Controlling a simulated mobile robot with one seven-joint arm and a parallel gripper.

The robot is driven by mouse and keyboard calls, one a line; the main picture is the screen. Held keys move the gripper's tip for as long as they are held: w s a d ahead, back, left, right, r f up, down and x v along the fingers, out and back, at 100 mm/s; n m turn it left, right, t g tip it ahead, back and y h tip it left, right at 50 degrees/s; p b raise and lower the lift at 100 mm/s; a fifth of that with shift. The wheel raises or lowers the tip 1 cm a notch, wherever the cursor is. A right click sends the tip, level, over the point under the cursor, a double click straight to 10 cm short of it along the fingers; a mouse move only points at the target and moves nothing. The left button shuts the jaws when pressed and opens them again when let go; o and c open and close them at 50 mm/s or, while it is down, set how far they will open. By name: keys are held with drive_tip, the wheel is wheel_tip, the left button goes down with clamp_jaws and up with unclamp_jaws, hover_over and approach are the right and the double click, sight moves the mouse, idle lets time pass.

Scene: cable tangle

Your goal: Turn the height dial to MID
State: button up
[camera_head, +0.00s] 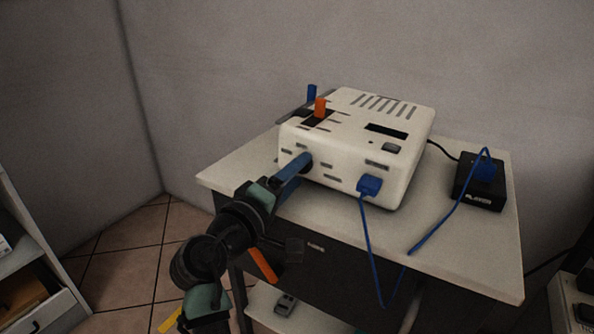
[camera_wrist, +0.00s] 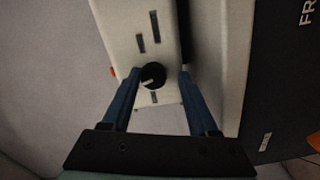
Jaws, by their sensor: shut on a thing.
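The white box-shaped device (camera_head: 355,140) stands on the table, with the black round height dial (camera_head: 308,163) low on its front face. My gripper (camera_head: 302,162) reaches in from the lower left, its blue fingers at the dial. In the wrist view the black dial (camera_wrist: 153,74) sits between the two blue fingertips of my gripper (camera_wrist: 161,76), which are shut on it. A small pale mark shows on the dial. Small grey label strips (camera_wrist: 141,43) surround it; their words are too small to read, so I cannot tell which setting it points to.
An orange lever (camera_head: 320,107) and a blue one (camera_head: 311,93) stand up at the device's left. A blue plug (camera_head: 369,186) on its front has a blue cable (camera_head: 368,240) looping to a black box (camera_head: 478,190). The table's front left (camera_head: 232,180) is clear.

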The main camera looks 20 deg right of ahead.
drive_tip(key=o, duration=0.3)
drive_tip(key=shift+w+a+f, duration=0.1)
drive_tip(key=shift+a+f, duration=0.1)
drive_tip(key=shift+f, duration=0.3)
drive_tip(key=shift+r, duration=0.15)
drive_tip(key=shift+d+r, duration=0.15)
drive_tip(key=p+v, duration=0.3)
drive_tip(key=v, duration=1)
